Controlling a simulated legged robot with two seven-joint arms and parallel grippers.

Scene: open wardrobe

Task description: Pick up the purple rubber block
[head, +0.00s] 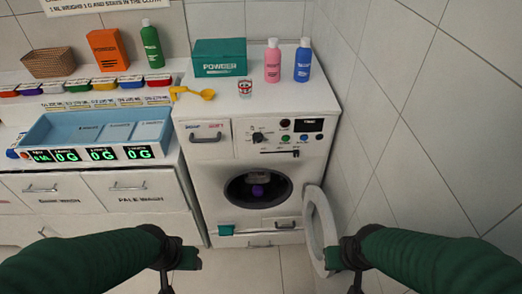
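A small purple item (258,191), likely the rubber block, shows inside the dark round opening of the white washing machine (215,175). It is small and its exact shape is hard to tell. The machine's round door (318,232) is swung open to the right. My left gripper (180,262) is in front of the machine's lower left side, apart from the purple item. My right gripper (346,258) is near the open door at the lower right; I cannot tell whether it touches the door. Neither gripper's finger gap shows clearly, and no held object is visible.
On the machine top are a teal powder box (219,57), pink bottle (272,61), blue bottle (303,61), small cup (245,89) and yellow scoop (193,93). A blue tray with scales (62,127) stands left. A tiled wall (430,110) closes the right side.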

